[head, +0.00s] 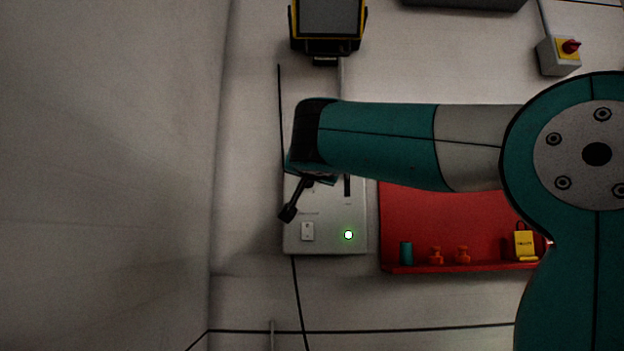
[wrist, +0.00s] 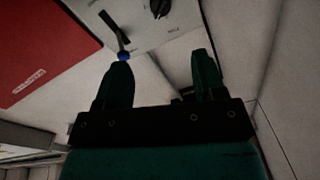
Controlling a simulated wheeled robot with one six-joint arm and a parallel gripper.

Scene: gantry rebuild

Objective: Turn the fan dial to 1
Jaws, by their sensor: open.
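A pale grey control panel (head: 325,243) hangs on the wall in the head view, its upper part hidden behind my arm. In the wrist view the panel (wrist: 185,35) fills the top, with a black round knob (wrist: 159,8) at the upper edge, partly cut off; it looks like the dial. The labels are too small to read, so its setting cannot be told. My gripper (head: 289,211) is in front of the panel's left edge. In the wrist view my gripper (wrist: 162,58) is open, its two fingers apart with nothing between them and the knob beyond them.
A black lever with a blue end (wrist: 123,55) is close to the left finger. The panel also bears a white switch (head: 307,231) and a lit green-ringed lamp (head: 348,235). A red shelf board (head: 450,205) with small items is to the right. The wall left of the panel is bare.

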